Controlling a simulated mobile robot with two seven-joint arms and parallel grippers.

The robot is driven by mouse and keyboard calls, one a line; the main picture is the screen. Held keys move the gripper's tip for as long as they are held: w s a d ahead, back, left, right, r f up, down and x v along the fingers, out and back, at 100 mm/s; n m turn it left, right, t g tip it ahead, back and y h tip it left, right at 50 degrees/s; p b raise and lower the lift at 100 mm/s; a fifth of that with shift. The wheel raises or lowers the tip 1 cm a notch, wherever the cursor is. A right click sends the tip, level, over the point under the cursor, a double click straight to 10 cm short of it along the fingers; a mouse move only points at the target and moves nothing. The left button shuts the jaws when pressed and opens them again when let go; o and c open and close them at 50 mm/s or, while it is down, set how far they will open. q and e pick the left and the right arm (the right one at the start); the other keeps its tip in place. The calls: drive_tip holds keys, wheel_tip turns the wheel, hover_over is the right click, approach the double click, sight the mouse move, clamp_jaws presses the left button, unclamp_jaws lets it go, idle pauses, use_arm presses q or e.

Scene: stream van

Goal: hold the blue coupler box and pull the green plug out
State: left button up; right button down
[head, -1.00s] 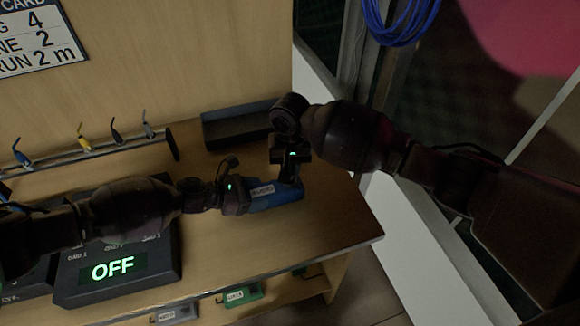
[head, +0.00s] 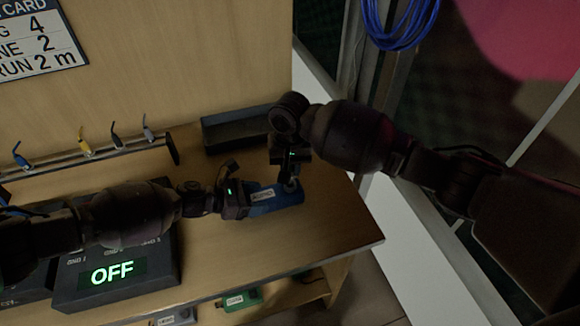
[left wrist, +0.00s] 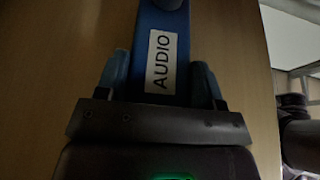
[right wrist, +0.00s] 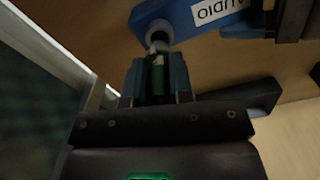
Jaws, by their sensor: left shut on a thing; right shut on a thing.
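The blue coupler box (head: 283,200), labelled AUDIO, is above the wooden counter in the head view. It also shows in the left wrist view (left wrist: 161,20) and the right wrist view (right wrist: 185,15). My left gripper (head: 246,197) is shut on the box's near end, with a finger on each side of the label. My right gripper (head: 288,174) is above the box's far end, shut on the green plug (right wrist: 158,82). A grey round collar (right wrist: 157,37) shows between plug and box. I cannot tell how deep the plug sits.
A dark open tray (head: 235,130) stands at the back of the counter (head: 325,225). A rail with several cable ends (head: 85,150) is at the left. A dark unit with a lit OFF display (head: 112,272) sits under my left arm.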

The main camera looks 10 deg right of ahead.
drive_tip(key=shift+r, duration=1.4)
use_arm(q)
drive_tip(key=o, duration=1.2)
drive_tip(key=shift+c, duration=0.2)
drive_tip(key=shift+a, duration=0.1)
drive_tip(key=v, duration=1.2)
